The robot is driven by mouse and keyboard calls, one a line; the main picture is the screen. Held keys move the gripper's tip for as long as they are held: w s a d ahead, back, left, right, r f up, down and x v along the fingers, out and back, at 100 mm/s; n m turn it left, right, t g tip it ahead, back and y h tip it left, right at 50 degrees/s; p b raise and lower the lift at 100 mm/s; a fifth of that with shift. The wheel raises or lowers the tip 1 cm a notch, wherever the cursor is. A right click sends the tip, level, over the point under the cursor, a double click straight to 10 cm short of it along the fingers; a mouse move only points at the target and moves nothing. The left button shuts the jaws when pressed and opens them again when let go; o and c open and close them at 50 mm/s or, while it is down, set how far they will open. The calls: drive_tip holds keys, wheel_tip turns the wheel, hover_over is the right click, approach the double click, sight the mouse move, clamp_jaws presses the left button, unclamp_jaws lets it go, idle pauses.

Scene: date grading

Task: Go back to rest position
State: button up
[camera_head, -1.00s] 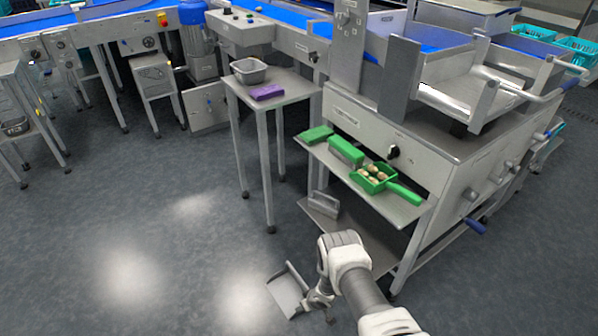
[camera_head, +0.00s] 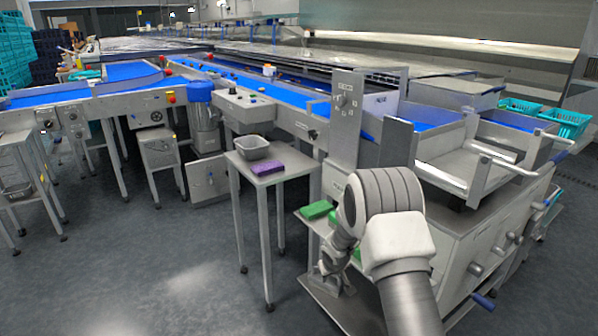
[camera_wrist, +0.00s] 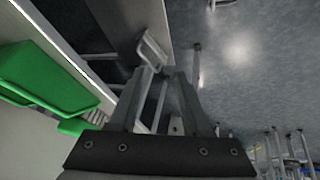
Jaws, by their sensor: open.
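My gripper (camera_wrist: 166,74) is open in the wrist view, with its two dark fingers apart and no object clearly held between them. In the head view my gripper (camera_head: 335,268) is partly hidden by my own forearm, in front of the side shelf. A green block-shaped item (camera_head: 317,210) lies on that shelf. Green items (camera_wrist: 45,75) also show at the left of the wrist view. A grey bracket-like handle (camera_wrist: 152,50) stands beyond the fingertips, near a grey shelf.
A small metal table (camera_head: 240,160) with a grey bin (camera_head: 253,147) and a purple block (camera_head: 264,167) stands left of my arm. The large grey machine (camera_head: 470,235) is close on the right. The floor (camera_head: 130,250) at left front is open.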

drive_tip(key=s+d+r+m, duration=0.1)
drive_tip(key=s+d+r, duration=0.1)
drive_tip(key=s+r, duration=0.5)
drive_tip(key=s+d+r+m+h, duration=0.1)
drive_tip(key=s+r, duration=0.2)
drive_tip(key=r, duration=0.8)
drive_tip(key=s+d+r, duration=0.2)
drive_tip(key=s+r, duration=0.2)
drive_tip(key=r, duration=0.5)
drive_tip(key=s+r+m+y, duration=0.1)
drive_tip(key=s+r, duration=0.3)
drive_tip(key=s, duration=0.9)
drive_tip(key=s+r+m, duration=0.1)
drive_tip(key=s+r, duration=0.2)
drive_tip(key=s, duration=1.1)
wheel_tip(320, 180, up, 22)
drive_tip(key=p, duration=2.2)
drive_tip(key=shift+w+a, duration=0.4)
drive_tip(key=shift+a, duration=0.05)
